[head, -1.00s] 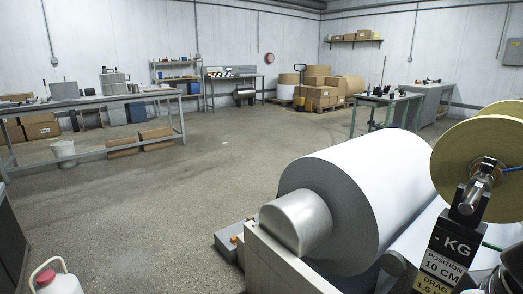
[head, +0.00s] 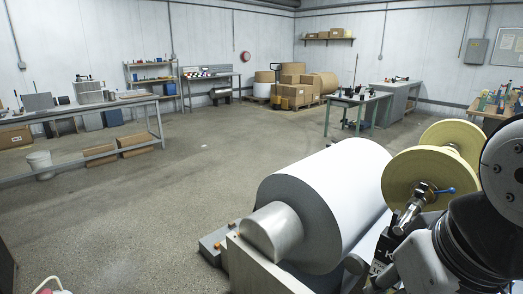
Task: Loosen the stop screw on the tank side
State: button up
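A yellow spool (head: 408,178) with two wide flanges sits at the right in the head view. A metal shaft end (head: 411,211) with a blue handle (head: 444,191) sticks out from its near side. I cannot tell whether this is the stop screw, and no tank can be made out. A dark label plate (head: 383,249) below the shaft is largely covered by my arm. My arm fills the lower right corner. My gripper is not visible.
A large white paper roll (head: 343,190) with a grey core end (head: 271,230) stands in front. A long bench (head: 98,107) is at the left, a green-legged table (head: 359,98) at the back right. Boxes (head: 293,92) stand by the back wall. The middle floor is clear.

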aim_at(417, 194)
jog(key=k+l+z, duration=0.1)
jog(key=z, duration=0.6)
